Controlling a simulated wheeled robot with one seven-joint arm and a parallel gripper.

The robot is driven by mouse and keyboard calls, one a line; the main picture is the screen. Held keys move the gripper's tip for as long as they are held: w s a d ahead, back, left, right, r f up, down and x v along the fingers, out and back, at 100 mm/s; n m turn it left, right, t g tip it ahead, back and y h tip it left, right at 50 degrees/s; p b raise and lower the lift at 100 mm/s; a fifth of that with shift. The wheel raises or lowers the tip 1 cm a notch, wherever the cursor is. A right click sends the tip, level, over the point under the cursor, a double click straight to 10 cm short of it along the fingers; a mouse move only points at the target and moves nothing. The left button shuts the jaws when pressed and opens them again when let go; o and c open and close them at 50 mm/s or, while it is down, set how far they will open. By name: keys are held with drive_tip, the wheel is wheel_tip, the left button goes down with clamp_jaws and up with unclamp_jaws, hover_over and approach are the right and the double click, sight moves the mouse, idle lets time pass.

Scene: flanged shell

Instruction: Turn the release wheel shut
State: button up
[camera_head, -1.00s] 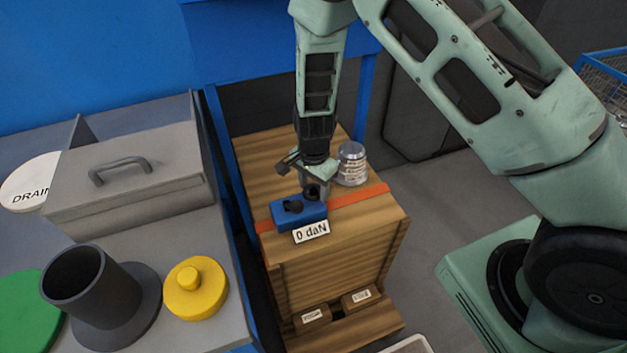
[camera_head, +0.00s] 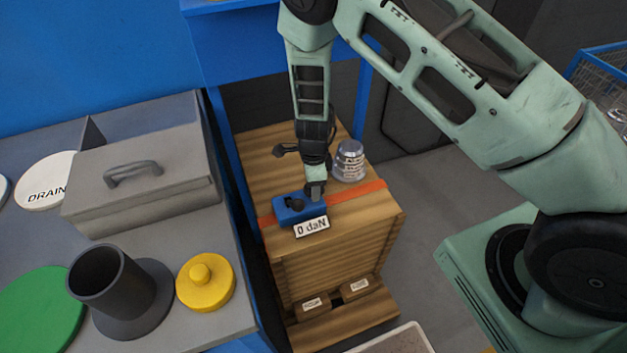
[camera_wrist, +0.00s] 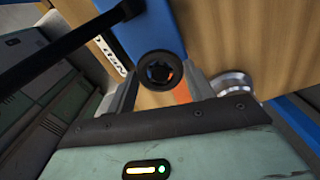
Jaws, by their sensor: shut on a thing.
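The blue tensioner box (camera_head: 287,213) sits on an orange strap across the wooden crate, with a "0 daN" label (camera_head: 312,227) at its front. The release wheel (camera_wrist: 160,70) is a small dark round knob with a star-shaped recess, on the blue body in the wrist view. My gripper (camera_wrist: 160,82) is shut on the wheel, one finger on each side. In the head view my gripper (camera_head: 316,187) points down at the box's right end and hides the wheel. A second black knob (camera_head: 296,204) shows on the box's left part.
A silver ribbed cylinder (camera_head: 349,161) stands on the wooden crate (camera_head: 360,225) close behind my gripper. At left, a grey bench holds a handled box (camera_head: 145,195), a dark flanged tube (camera_head: 110,285) and a yellow knobbed lid (camera_head: 206,283). A blue frame post (camera_head: 228,165) stands left of the crate.

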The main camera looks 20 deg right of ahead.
idle(0.3)
drive_tip(key=o, duration=1)
wheel_tip(320, 180, up, 17)
drive_tip(key=shift+r, duration=0.2)
drive_tip(key=s+a+r+n+y, duration=0.1)
drive_tip(key=s+a+r+n, duration=0.2)
drive_tip(key=s+r+n, duration=0.15)
drive_tip(key=s+a+r+n+g, duration=0.1)
drive_tip(key=s+a+r+n, duration=0.15)
drive_tip(key=s+n, duration=0.35)
drive_tip(key=s+a+r+n+y, duration=0.1)
drive_tip(key=s+a+r+n, duration=0.25)
drive_tip(key=s+n, duration=0.2)
drive_tip(key=s+d+r+n, duration=0.1)
drive_tip(key=s+n, duration=0.2)
drive_tip(key=n, duration=0.1)
drive_tip(key=s+d+r+n+h, duration=0.1)
drive_tip(key=s+r+n, duration=0.1)
drive_tip(key=s+n, duration=0.2)
drive_tip(key=s+d+r+n+t, duration=0.1)
drive_tip(key=s+n, duration=0.3)
drive_tip(key=shift+r, duration=0.4)
